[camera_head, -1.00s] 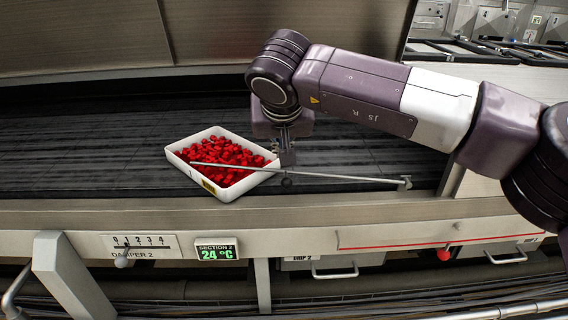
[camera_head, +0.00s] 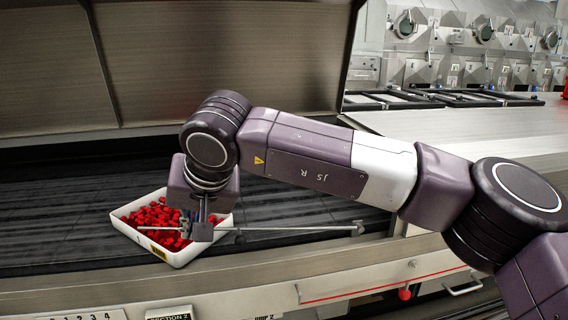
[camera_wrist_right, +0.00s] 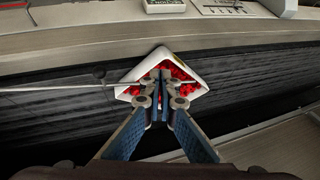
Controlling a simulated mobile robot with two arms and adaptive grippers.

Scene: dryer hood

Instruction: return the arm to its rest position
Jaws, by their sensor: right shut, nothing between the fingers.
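My right arm reaches in from the right in the head view, its gripper (camera_head: 202,236) pointing down over the right part of a white tray (camera_head: 124,226). The gripper is shut and empty. In the wrist view the closed fingertips (camera_wrist_right: 162,78) show in front of the tray (camera_wrist_right: 151,58), hiding its middle. The tray holds many small red pieces (camera_head: 158,216). I cannot tell the exact height of the fingertips above them. My left gripper is not in view.
A thin metal rod (camera_head: 290,229) runs across near the gripper and over the tray. The tray stands on a dark slatted bed (camera_head: 60,220) behind a metal front rail (camera_head: 330,266). A raised hood panel (camera_head: 210,50) is behind. A steel top (camera_head: 480,135) lies at right.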

